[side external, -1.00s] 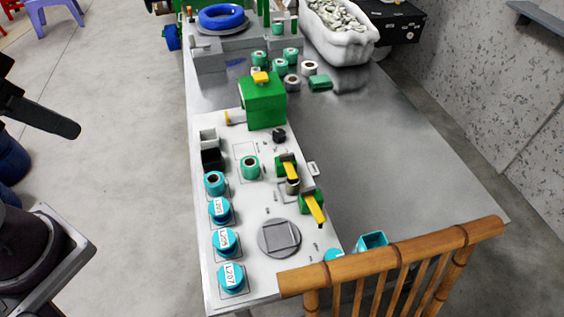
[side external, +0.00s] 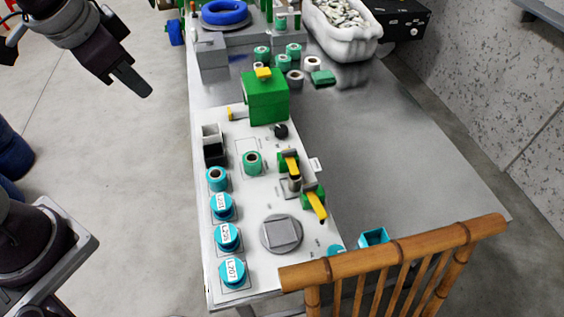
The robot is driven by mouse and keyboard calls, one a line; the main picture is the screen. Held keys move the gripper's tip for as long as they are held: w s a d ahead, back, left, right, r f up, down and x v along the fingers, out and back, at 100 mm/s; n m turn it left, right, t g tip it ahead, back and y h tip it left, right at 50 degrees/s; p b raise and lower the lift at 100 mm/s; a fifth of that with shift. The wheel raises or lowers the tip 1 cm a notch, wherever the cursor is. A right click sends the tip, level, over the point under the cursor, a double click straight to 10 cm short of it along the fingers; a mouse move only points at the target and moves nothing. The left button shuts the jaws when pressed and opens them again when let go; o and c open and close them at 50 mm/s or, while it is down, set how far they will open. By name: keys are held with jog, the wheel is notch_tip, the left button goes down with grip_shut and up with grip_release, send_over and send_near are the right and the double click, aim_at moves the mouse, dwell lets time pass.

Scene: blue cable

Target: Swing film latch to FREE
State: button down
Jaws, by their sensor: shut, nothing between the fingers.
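Two yellow levers sit on green blocks at the right side of the white board: a rear lever (side external: 291,165) and a front lever (side external: 316,206). Both slant toward the lower right. I cannot tell which yellow part is the film latch, and no FREE marking is readable. My gripper (side external: 138,87) is shut and empty, in the air left of the table, well apart from the board.
Cyan labelled spools (side external: 228,237) line the board's left edge. A green spool (side external: 252,162) and a round grey plate (side external: 282,234) are on the board. A bamboo chair (side external: 390,252) stands at the front. The table's right side (side external: 400,150) is mostly clear.

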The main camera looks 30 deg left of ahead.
aim_at(291, 165)
jog(key=w+d+f+m+h, duration=0.1)
jog(key=w+d+f+m, duration=0.1)
jog(key=w+f, duration=0.3)
jog(key=w+d+f+m+g+h, duration=0.1)
jog(key=w+f, duration=0.4)
jog(key=f, duration=0.6)
jog(key=w+d+f+m+h, duration=0.2)
jog(key=w+d+f, duration=0.3)
jog(key=f, duration=0.3)
jog(key=shift+w+f+m, duration=0.2)
jog(key=shift+w+m, duration=0.05)
jog(key=shift+m, duration=0.15)
jog(key=shift+g, duration=0.3)
jog(key=x, duration=0.9)
jog(key=shift+w+d+f, duration=0.25)
jog(key=shift+w+d, duration=0.35)
jog(key=shift+w+d+f, duration=0.2)
jog(key=shift+w+d, duration=0.4)
jog(key=shift+d, duration=0.05)
jog(key=shift+w+d, duration=0.35)
jog(key=shift+d, duration=0.1)
